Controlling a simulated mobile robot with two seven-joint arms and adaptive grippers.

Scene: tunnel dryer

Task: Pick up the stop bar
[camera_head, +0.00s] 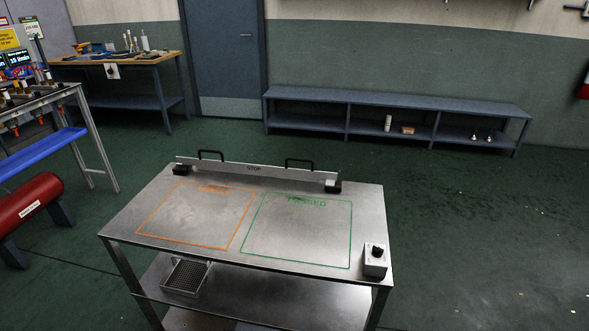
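The stop bar (259,170) is a long pale metal bar marked "STOP" with two black loop handles on top, a left one (211,155) and a right one (299,163). It stands along the back edge of the metal table (120,222), with a dark block at each end, the left block (181,170) and the right block (333,187).
The tabletop has an empty orange outline (188,235) and green "PASSED" outline (297,263). A grey box with a black knob (375,261) sits at the front right. Floor right of the table is open.

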